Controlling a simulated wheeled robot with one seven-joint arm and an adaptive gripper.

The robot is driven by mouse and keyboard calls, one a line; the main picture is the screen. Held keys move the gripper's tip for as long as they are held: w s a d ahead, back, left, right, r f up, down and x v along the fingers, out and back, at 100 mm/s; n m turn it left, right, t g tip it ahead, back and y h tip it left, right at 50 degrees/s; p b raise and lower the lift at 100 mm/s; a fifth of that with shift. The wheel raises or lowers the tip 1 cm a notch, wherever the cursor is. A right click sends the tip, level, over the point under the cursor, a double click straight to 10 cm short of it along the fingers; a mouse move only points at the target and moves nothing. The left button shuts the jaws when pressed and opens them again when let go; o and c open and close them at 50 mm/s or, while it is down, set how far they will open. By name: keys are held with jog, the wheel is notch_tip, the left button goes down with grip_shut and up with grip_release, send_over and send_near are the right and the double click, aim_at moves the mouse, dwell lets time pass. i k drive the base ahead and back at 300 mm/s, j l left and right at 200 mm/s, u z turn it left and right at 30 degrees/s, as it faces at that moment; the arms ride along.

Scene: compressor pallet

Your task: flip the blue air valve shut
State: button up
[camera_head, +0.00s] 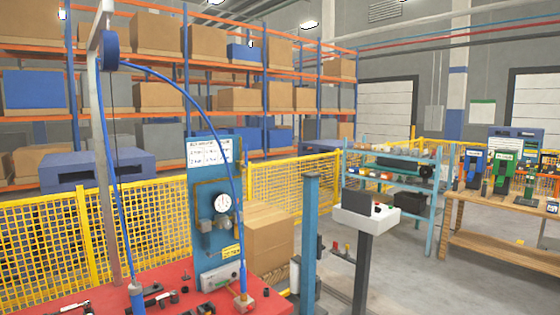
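No part that I can clearly make out as the blue air valve handle shows. A blue upright panel (205,180) stands behind the red bench, with a round white gauge (222,203) and small grey and brass fittings (207,224) below and left of it. A blue air hose (218,108) arcs from a reel (110,50) down past the panel to a brass-coloured block (243,301) on the bench. My gripper is not in view.
The red bench top (165,276) holds several small dark parts. A blue post (310,235) and a console stand (365,215) rise to its right. Yellow mesh fencing (150,220) runs behind, with a cardboard box (268,235) near the panel.

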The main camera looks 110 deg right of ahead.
aim_at(246, 166)
jog(key=z, duration=3.75)
